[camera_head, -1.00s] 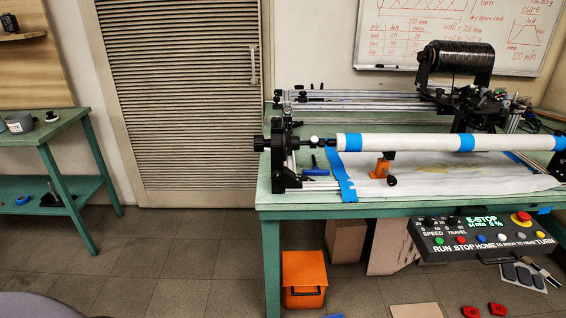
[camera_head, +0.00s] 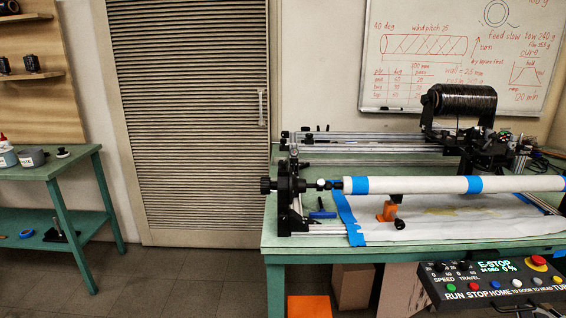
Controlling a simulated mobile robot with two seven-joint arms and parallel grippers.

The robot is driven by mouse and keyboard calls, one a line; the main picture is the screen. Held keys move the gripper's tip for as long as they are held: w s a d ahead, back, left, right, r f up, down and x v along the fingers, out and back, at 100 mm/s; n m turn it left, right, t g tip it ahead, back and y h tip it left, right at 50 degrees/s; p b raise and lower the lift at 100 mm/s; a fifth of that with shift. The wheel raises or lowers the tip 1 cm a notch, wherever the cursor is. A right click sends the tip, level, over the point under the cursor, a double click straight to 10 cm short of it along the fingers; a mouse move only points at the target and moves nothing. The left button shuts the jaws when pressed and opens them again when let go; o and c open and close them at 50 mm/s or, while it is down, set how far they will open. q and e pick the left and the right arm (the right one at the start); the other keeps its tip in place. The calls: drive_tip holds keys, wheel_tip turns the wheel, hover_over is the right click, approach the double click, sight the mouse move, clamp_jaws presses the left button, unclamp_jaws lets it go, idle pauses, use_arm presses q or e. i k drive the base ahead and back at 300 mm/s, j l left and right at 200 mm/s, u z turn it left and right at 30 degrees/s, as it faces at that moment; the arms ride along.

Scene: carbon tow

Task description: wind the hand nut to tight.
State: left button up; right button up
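A white tube (camera_head: 415,185) with blue tape bands lies level across the winding machine on the green bench (camera_head: 300,247). Its left end meets a small dark coupling (camera_head: 333,184) beside the black end stand (camera_head: 290,199). A black round knob (camera_head: 266,186) sticks out from the left side of that stand; it may be the hand nut, but I cannot tell for sure or see how tight it is. Neither of my grippers is in view.
A control panel (camera_head: 497,283) with an E-STOP display hangs at the bench front. An orange box (camera_head: 309,306) stands on the floor below. A black spool (camera_head: 463,101) sits at the back. A side table (camera_head: 85,160) stands at left, with open floor between.

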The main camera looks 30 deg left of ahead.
sight(266, 185)
drive_tip(key=j+u, duration=0.3)
drive_tip(key=j, duration=0.4)
drive_tip(key=i+j+u, duration=0.1)
drive_tip(key=j+u, duration=0.15)
drive_tip(key=j, duration=0.45)
